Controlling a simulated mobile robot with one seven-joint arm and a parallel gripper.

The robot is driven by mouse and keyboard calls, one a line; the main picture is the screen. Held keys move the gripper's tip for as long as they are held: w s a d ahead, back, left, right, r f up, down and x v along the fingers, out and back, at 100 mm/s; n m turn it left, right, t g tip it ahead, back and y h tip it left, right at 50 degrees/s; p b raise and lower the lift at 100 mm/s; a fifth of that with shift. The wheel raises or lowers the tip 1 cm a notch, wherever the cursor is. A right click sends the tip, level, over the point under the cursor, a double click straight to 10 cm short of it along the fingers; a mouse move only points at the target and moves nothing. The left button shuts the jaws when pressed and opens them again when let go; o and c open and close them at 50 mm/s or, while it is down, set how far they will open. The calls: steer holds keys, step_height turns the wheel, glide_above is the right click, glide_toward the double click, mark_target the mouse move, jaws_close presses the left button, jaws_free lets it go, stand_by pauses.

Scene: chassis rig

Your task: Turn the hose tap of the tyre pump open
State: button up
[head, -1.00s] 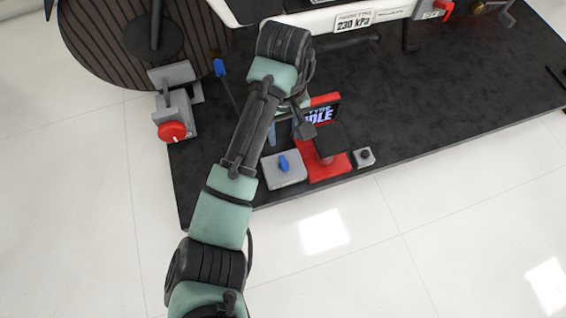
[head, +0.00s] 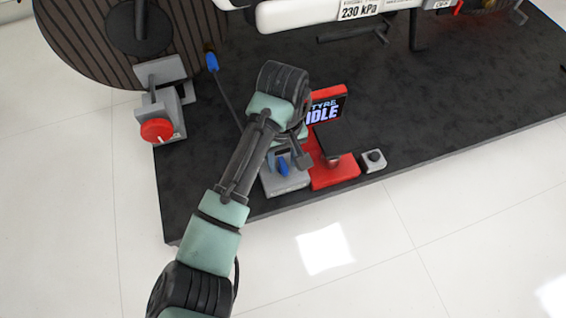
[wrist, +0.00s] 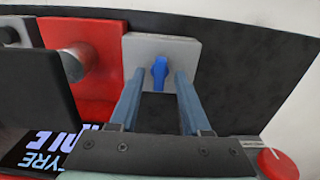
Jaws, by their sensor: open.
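The hose tap is a small blue lever (head: 283,166) on a grey block (head: 270,188) beside the red tyre pump (head: 335,177). The wrist view shows the blue lever (wrist: 159,73) pointing roughly along the fingers, on the face of the grey block (wrist: 180,49). My gripper (wrist: 158,82) is open, with one finger on each side of the lever in that view. I cannot tell whether the fingertips reach down beside the lever or touch it. In the head view my arm hides most of the fingers. The pump's display (head: 326,110) reads "TYRE IDLE".
A red knob (head: 157,130) on a grey stand is at the left by the large wheel (head: 88,40). A small grey block with a dark button (head: 374,160) sits right of the pump. A dark plate on a post rises close to my gripper. The black mat (head: 440,115) is clear at right.

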steer(key=shift+f, duration=0.1)
jaws_close()
